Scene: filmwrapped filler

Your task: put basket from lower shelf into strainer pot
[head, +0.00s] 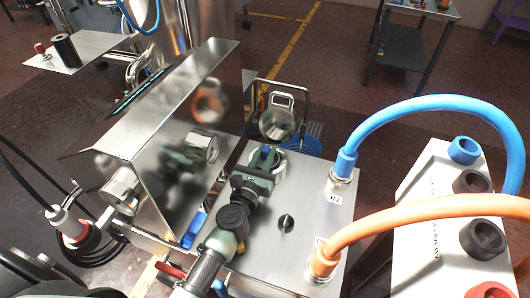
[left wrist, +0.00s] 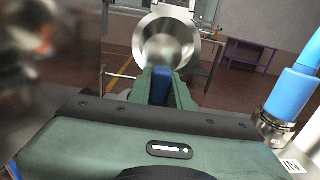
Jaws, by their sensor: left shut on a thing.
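My left gripper (head: 267,150) reaches over the steel machine top in the head view, its green fingers pointing away from me. In the left wrist view its fingers (left wrist: 163,82) are shut with a blue part between them. An open metal vessel, which looks like the basket (head: 277,125), is right beyond the fingertips; its round mouth and shiny inside also show in the left wrist view (left wrist: 168,50). The exact contact is hidden. A round metal rim, possibly the strainer pot (head: 281,170), shows beside the gripper, partly covered by it. My right gripper is not in view.
A tall steel housing (head: 170,140) stands left of the gripper. Blue (head: 430,103) and orange (head: 430,207) hoses arch from the machine top to a white box (head: 435,190) on the right. A black knob (head: 286,222) sticks up from the top.

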